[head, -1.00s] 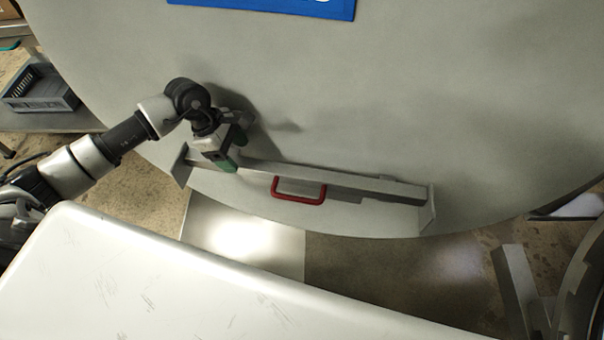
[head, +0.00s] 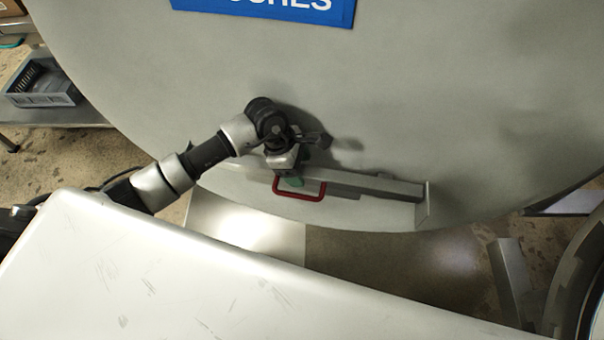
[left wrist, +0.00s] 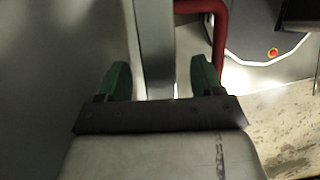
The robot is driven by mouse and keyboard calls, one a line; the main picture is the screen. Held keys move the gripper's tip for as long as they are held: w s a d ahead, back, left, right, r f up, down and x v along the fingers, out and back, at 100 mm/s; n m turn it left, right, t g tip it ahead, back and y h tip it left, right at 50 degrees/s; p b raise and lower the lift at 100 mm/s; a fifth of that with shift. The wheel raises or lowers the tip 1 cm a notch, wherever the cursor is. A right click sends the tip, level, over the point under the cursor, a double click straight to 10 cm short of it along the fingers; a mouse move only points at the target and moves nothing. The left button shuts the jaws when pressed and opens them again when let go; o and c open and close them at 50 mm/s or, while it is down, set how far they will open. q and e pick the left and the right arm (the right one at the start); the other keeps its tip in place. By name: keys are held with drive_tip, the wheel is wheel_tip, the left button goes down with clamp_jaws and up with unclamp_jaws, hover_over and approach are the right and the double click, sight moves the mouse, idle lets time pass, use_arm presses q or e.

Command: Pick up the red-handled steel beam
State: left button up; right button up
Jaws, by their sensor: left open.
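The steel beam (head: 385,182) is a long grey bar with an end plate at its right end, lying low against the big pale round door. Its red handle (head: 313,199) sticks out from the front. My left gripper (head: 291,180) is open at the beam, just by the handle's left side; my arm hides the beam's left part. In the left wrist view, a grey bar, seemingly the beam (left wrist: 155,35), runs between the green fingertips (left wrist: 160,78). The red handle (left wrist: 221,35) is beside and beyond the right fingertip. Contact cannot be told. My right gripper is not in view.
The round door (head: 430,90) with a blue sign (head: 270,8) fills the background. A grey crate (head: 42,88) stands on a shelf at far left. A white scratched surface (head: 200,270) fills the foreground. Floor shows between it and the door.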

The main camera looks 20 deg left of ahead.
use_arm(q)
drive_tip(key=shift+x, duration=1.2)
clamp_jaws()
drive_tip(key=shift+w+r, duration=0.15)
